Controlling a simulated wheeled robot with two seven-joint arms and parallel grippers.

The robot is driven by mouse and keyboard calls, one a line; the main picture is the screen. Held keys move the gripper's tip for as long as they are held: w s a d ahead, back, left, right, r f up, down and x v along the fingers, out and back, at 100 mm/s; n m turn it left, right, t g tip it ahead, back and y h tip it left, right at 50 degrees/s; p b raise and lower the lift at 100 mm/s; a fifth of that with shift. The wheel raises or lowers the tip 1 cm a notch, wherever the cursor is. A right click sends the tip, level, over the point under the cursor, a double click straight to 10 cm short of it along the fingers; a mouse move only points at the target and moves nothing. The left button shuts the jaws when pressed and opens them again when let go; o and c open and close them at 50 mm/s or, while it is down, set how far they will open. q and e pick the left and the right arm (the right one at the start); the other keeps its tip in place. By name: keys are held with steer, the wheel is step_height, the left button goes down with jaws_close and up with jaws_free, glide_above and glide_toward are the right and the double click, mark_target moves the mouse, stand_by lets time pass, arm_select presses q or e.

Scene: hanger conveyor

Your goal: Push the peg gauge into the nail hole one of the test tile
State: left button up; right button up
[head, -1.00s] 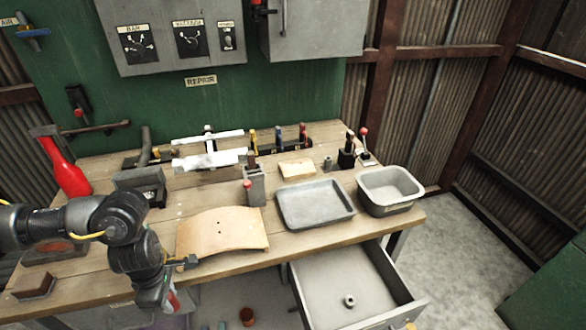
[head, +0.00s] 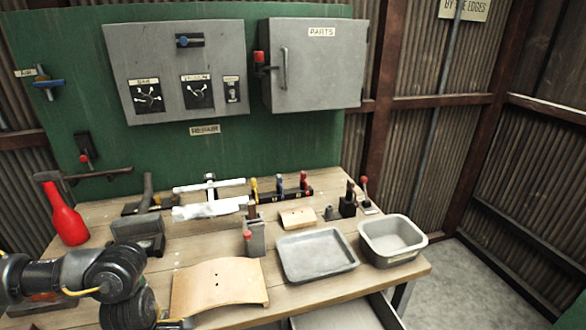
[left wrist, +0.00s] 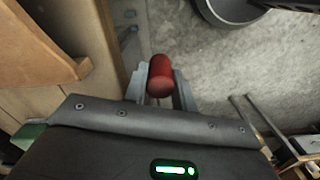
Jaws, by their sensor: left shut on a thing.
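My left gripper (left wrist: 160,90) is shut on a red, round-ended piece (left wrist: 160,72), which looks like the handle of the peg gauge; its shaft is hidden. It hangs over the concrete floor, beside the bench's front edge. In the head view my left arm comes in at the lower left and the gripper is out of frame. A curved tan tile (head: 219,288) with two small dark holes lies at the bench's front. A smaller wooden piece (head: 297,218) lies farther back; I cannot tell which is the test tile. My right gripper is not in view.
A shallow grey tray (head: 316,275) and a deeper grey tub (head: 393,259) stand right of the curved tile. A grey block with a red knob (head: 248,236) stands behind it. A red bottle (head: 66,216) stands at left. An open drawer (head: 340,313) juts out below.

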arm_select(q)
steer(key=s+d+r+m, duration=0.3)
steer(key=d+r+m, duration=0.2)
steer(key=m, duration=0.8)
steer(key=shift+s+d+m, duration=0.3)
steer(key=shift+d+m, duration=0.1)
steer(key=shift+d, duration=0.2)
steer(key=r+m, duration=0.2)
steer(key=w+d+r+m, duration=0.1)
steer(key=r, duration=0.1)
steer(key=shift+d, duration=0.1)
steer(key=shift+m, duration=0.6)
steer(key=w+r, duration=0.1)
steer(key=r, duration=0.1)
steer(key=w+r, duration=0.1)
steer(key=shift+w+r, duration=0.1)
steer(key=shift+r, duration=0.25)
steer(key=shift+w+d+r, duration=0.15)
steer(key=shift+w+r, duration=0.15)
steer(key=shift+r, duration=0.05)
